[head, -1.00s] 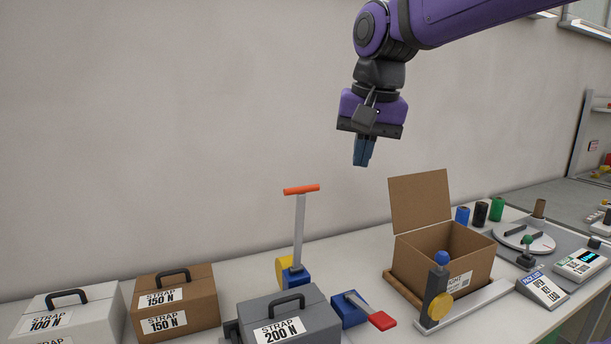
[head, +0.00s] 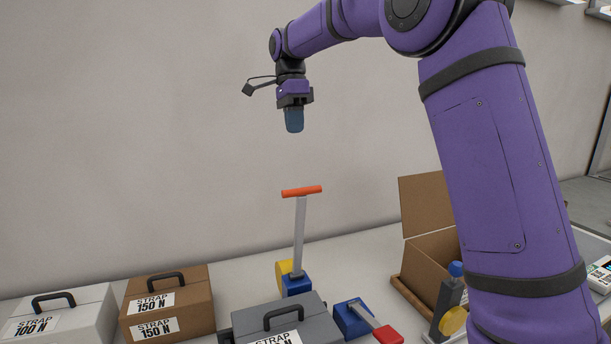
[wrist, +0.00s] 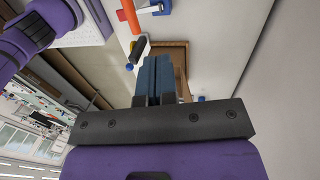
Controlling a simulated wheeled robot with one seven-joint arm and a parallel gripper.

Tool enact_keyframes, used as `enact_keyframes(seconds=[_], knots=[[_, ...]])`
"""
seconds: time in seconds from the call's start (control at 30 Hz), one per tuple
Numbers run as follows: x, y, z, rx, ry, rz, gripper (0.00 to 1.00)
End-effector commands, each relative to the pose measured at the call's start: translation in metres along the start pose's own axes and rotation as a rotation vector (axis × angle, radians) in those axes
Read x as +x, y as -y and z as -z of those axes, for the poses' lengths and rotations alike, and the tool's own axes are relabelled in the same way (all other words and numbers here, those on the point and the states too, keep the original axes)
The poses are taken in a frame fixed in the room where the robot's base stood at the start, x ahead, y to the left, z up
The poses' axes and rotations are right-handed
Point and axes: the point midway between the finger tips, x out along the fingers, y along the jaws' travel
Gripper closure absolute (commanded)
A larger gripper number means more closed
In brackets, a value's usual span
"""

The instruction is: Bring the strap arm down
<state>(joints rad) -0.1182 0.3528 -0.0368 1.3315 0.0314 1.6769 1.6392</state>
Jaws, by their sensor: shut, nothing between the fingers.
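The strap arm is an upright grey lever with an orange crossbar handle (head: 302,191) on top, rising from a blue base (head: 296,284) with a yellow disc behind it. It stands on the table near the wall. My gripper (head: 294,121) is shut and empty, pointing down above the orange handle with a clear gap between them. In the wrist view the shut blue fingers (wrist: 153,75) show in the middle, and the orange handle (wrist: 130,15) shows at the top.
White (head: 62,318), brown (head: 168,303) and grey (head: 282,318) strap boxes stand front left. A blue device with a red-tipped lever (head: 388,335) lies right of the grey box. An open cardboard box (head: 425,272) stands further right, partly behind my arm.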

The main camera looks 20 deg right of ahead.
Motion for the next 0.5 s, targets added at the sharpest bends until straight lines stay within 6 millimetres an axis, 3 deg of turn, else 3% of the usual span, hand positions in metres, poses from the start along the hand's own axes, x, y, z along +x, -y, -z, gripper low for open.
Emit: enact_keyframes(seconds=[0.23,0.5], knots=[[0.015,0.003,-0.001,0.016,-0.001,-0.007,1.00],[0.063,0.003,-0.001,0.015,-0.001,-0.008,1.00]])
